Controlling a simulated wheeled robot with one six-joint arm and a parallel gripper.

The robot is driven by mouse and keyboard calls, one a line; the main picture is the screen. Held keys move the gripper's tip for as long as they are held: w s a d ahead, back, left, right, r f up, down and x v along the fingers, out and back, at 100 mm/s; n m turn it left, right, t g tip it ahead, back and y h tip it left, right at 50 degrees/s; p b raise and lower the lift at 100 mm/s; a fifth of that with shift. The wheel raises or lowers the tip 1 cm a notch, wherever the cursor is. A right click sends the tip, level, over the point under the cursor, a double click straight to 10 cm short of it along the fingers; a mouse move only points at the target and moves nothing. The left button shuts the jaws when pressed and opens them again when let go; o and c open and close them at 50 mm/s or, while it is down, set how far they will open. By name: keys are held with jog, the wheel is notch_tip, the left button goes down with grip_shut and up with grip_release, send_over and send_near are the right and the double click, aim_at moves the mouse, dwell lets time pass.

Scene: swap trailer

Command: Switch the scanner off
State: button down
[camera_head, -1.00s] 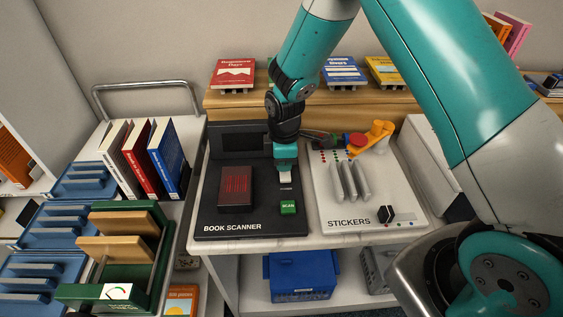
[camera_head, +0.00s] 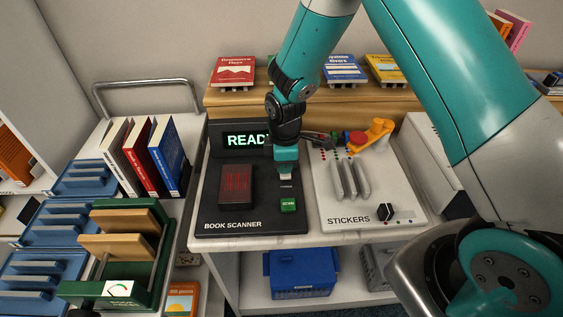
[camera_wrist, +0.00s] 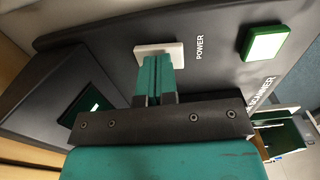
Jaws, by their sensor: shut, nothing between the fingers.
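The black book scanner (camera_head: 250,212) stands on the white counter, and its display (camera_head: 243,140) is lit with green letters, partly hidden by my arm. My gripper (camera_head: 286,174) is shut and empty, pointing down at the power switch. In the wrist view the white power switch (camera_wrist: 172,48), labelled POWER, is right at my gripper's fingertips (camera_wrist: 155,62), which cover part of it. The lit SCAN button (camera_wrist: 264,42) also shows there.
A trolley with books (camera_head: 143,160) and a green book press (camera_head: 155,250) is on the left. Books stand on a wooden shelf (camera_head: 220,101) behind.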

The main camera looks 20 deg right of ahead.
jog(key=shift+r, duration=0.1)
jog(key=shift+w+r+p, duration=0.1)
jog(key=shift+r+p, duration=0.25)
notch_tip(320, 180, up, 13)
jog(key=w, duration=0.1)
jog(key=shift+w+d+p, duration=0.3)
jog(key=shift+w+p, duration=0.05)
jog(key=shift+p, duration=0.1)
